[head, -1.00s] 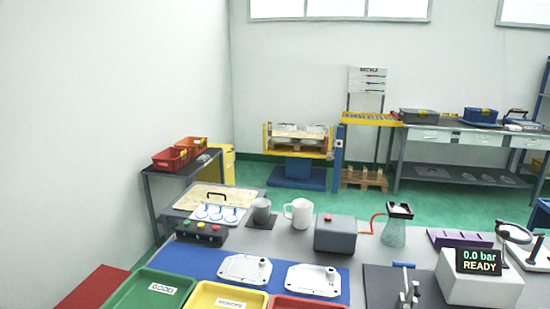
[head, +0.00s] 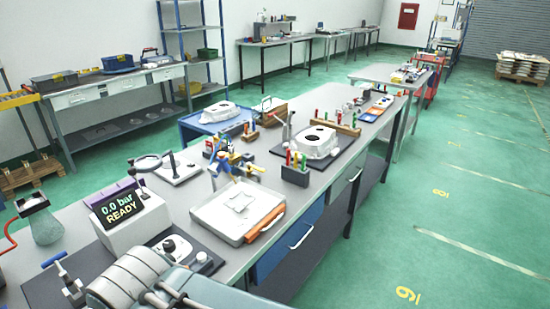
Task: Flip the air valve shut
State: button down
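A small metal fitting with a blue lever (head: 55,259), which looks like the air valve, stands on a dark plate (head: 35,290) at the bottom left of the head view. I cannot tell whether it is open or shut. Grey rounded parts of my own arm fill the bottom of the view and cover part of the dark plate. My gripper is not in view.
A flask (head: 40,221) with a red tube stands at the left. A magnifier stand (head: 178,170), a pale tray (head: 203,213) with an orange-handled tool (head: 265,222) and a white casting (head: 312,142) crowd the bench. Open green floor (head: 440,230) lies to the right.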

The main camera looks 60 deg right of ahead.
aim_at(249, 164)
jog(key=k+l+z, duration=0.2)
jog(key=l, duration=1.35)
jog(key=l+z, duration=0.15)
jog(key=l, duration=1.4)
jog(key=i+j, duration=0.1)
jog(key=i, duration=0.2)
